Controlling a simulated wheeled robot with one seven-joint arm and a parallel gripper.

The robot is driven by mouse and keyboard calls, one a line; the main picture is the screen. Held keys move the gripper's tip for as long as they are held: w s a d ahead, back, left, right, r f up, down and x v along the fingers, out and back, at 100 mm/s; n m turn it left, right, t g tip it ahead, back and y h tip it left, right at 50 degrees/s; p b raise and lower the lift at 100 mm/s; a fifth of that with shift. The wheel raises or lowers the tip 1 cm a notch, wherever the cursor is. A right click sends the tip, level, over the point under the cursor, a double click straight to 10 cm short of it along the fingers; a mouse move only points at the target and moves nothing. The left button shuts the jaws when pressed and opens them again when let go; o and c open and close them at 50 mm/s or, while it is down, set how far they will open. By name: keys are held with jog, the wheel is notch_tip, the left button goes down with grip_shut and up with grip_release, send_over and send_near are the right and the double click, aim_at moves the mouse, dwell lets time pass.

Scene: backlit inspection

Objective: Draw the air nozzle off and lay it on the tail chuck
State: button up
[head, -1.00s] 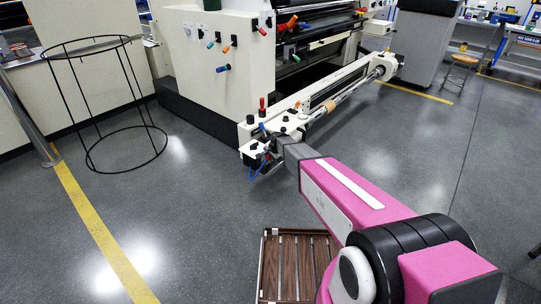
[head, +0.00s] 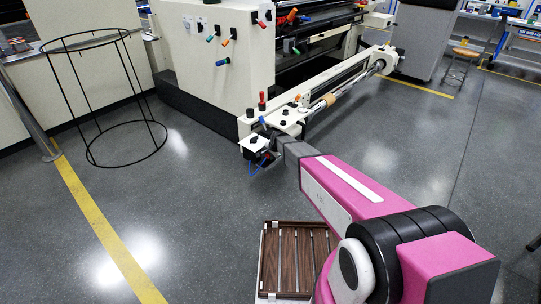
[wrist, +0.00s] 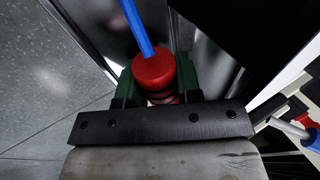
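In the wrist view, a red round cap with a blue hose, which looks like the air nozzle (wrist: 154,70), sits between the dark green fingers of my gripper (wrist: 160,82). Both fingers appear to touch its sides. In the head view my gripper (head: 258,157) is at the near end of the machine's long white rail, with a blue hose beside it. The nozzle is too small to make out there. A chuck-like fitting (head: 381,66) with a shaft is at the rail's far end; I cannot tell for sure that it is the tail chuck.
The cream machine (head: 208,60) fills the back, with coloured knobs on its side. A brown slatted tray (head: 265,262) lies on the floor beside my arm. A black wire stand (head: 125,163) stands at left. The floor between is clear.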

jog(key=shift+o, duration=0.9)
jog(key=v, duration=1)
jog(key=shift+s+r, duration=0.15)
jog(key=shift+r, duration=0.15)
jog(key=shift+d, duration=0.1)
jog(key=s+d+r+n+g+h, duration=0.1)
jog(key=s+d+r+n, duration=0.1)
jog(key=s+d, duration=0.5)
jog(key=s+d+r+n+g+h, duration=0.1)
jog(key=s+d+r+n+g, duration=0.1)
jog(key=s+d, duration=0.5)
jog(key=s+d+r+n+g+h, duration=0.1)
jog(key=s+d+r+n, duration=0.3)
jog(key=s, duration=1.1)
jog(key=d+r, duration=0.1)
jog(key=d, duration=0.2)
jog(key=shift+d+r, duration=0.25)
jog(key=shift+r, duration=0.05)
